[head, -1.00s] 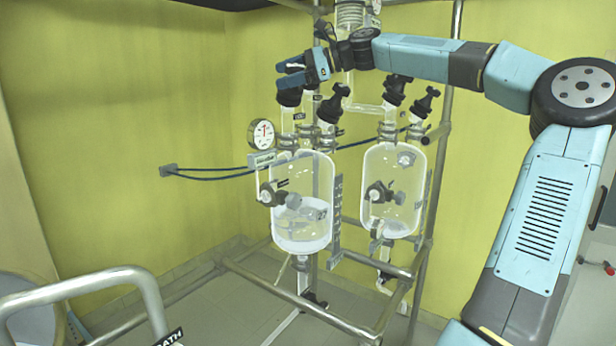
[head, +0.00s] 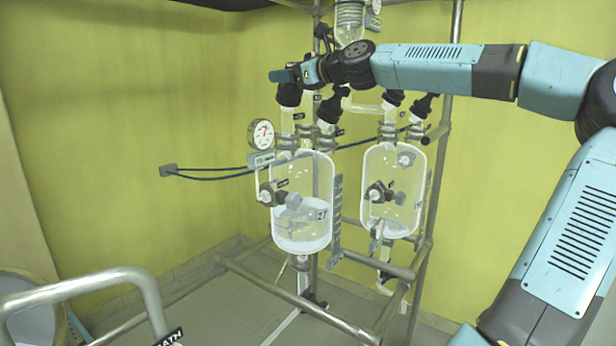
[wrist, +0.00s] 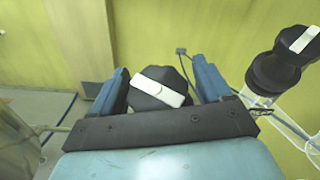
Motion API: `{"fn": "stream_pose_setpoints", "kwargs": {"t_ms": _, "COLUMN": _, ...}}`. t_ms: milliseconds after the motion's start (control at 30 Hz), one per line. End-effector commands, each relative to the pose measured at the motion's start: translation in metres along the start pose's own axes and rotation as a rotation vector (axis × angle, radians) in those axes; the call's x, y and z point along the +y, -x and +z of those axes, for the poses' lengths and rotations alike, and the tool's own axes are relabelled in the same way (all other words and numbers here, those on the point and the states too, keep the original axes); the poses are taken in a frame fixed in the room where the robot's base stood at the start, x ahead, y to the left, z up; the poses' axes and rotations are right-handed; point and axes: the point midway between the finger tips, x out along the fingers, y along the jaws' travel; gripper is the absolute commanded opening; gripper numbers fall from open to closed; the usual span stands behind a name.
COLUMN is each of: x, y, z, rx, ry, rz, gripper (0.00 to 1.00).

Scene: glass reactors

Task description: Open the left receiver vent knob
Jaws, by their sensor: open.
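The left receiver (head: 302,205) is a glass vessel partly filled with clear liquid. Above its left side stands a black knob (head: 289,95), seen just under my gripper (head: 280,75) in the head view. In the wrist view, this black knob with a white bar across its top (wrist: 160,87) lies between the two blue fingers of my gripper (wrist: 160,70). The fingers are apart, with a gap showing on the right; whether either touches the knob is unclear. The knob's lower part is hidden by the gripper's dark palm edge.
A second black knob (head: 331,106) stands close to the right; it shows in the wrist view (wrist: 272,72) too. A round gauge (head: 261,135) is at the left. The right receiver (head: 393,190) has its own black fittings. Metal frame posts (head: 437,160) stand behind.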

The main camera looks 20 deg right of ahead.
Motion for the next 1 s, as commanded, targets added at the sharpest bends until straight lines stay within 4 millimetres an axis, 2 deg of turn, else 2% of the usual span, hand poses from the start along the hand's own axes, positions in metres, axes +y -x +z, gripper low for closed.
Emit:
{"fn": "stream_pose_setpoints", "kwargs": {"t_ms": 300, "x": -0.0025, "y": 0.0001, "z": -0.0006, "rx": 0.003, "ry": -0.101, "rz": -0.188, "gripper": 0.78}}
{"fn": "stream_pose_setpoints", "kwargs": {"t_ms": 1000, "x": -0.0077, "y": 0.0016, "z": -0.0015, "rx": 0.002, "ry": -0.246, "rz": -0.441, "gripper": 0.78}}
